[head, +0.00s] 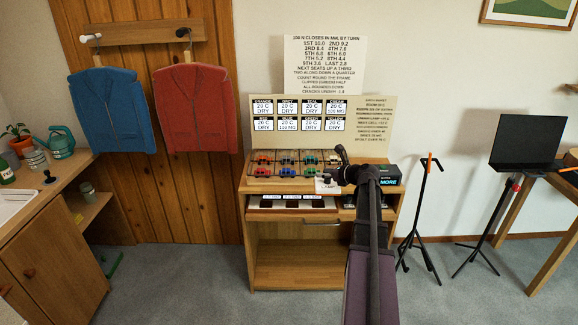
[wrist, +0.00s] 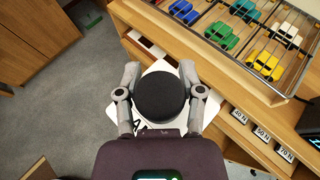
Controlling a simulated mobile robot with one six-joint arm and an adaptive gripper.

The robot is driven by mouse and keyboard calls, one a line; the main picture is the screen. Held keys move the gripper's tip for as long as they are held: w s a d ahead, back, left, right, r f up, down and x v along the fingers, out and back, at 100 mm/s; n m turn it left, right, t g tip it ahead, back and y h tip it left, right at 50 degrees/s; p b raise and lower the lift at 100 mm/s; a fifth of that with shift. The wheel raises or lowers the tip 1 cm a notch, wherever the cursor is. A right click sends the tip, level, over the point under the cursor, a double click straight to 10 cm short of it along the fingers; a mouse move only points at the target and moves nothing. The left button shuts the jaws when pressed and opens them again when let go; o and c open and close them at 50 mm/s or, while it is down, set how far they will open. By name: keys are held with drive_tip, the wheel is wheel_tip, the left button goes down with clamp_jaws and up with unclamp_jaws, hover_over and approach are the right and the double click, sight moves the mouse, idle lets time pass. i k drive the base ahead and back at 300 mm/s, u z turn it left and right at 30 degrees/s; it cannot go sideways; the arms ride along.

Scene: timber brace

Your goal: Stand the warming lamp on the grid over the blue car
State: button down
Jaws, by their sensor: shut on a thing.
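The warming lamp (wrist: 160,98) shows from above in the wrist view as a round black top. My gripper (wrist: 160,78) is shut on it, one finger on each side. The lamp is over a white card with dark lettering (wrist: 112,110); I cannot tell whether it touches the card. The wire grid (wrist: 228,61) lies over the toy cars, up and right of my gripper. The blue car (wrist: 183,10) is under the grid near the top edge. In the head view, the blue car (head: 286,170) is in the front row, left of my gripper (head: 332,177).
Green (wrist: 222,37), white (wrist: 285,22) and yellow (wrist: 265,65) cars also sit under the grid. Number labels (wrist: 262,133) line the lower shelf edge. A black box with a lit display (head: 388,175) stands right of the grid. A sign board (head: 320,125) rises behind.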

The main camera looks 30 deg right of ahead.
sight(287, 167)
drive_tip(key=i, duration=0.9)
